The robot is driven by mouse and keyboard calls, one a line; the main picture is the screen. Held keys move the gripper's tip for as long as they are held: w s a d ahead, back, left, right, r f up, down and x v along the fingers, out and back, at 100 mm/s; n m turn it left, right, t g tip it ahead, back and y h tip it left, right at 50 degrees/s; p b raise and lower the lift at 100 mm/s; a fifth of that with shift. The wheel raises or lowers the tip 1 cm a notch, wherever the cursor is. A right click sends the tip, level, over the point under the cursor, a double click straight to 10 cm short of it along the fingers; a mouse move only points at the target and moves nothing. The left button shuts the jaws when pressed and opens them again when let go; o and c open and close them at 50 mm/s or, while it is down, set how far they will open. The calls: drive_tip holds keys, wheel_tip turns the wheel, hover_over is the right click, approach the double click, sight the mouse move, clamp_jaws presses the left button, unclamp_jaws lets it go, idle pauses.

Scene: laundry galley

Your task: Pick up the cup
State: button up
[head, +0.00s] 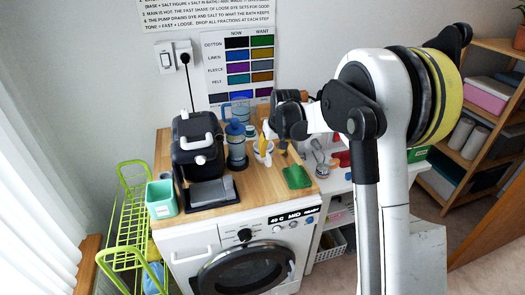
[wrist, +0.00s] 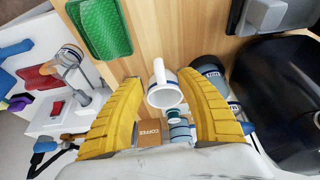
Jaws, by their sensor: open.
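A black coffee machine (head: 197,140) and a blue-grey bottle (head: 236,147) stand left of the cup. A green tray (head: 296,177) lies to its right. A box marked coffee (wrist: 151,132) and a teal-banded container (wrist: 179,131) are close by. A teal bin (head: 161,198) stands at the left edge.

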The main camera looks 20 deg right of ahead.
sight(270, 160)
drive_tip(key=b+x, duration=0.3)
drive_tip(key=x, duration=0.7)
drive_tip(key=shift+w+d+b, duration=0.1)
drive_tip(key=shift+d+b, duration=0.05)
drive_tip(key=shift+b, duration=0.15)
drive_tip(key=shift+c, duration=0.8)
drive_tip(key=shift+r, duration=0.1)
clamp_jaws()
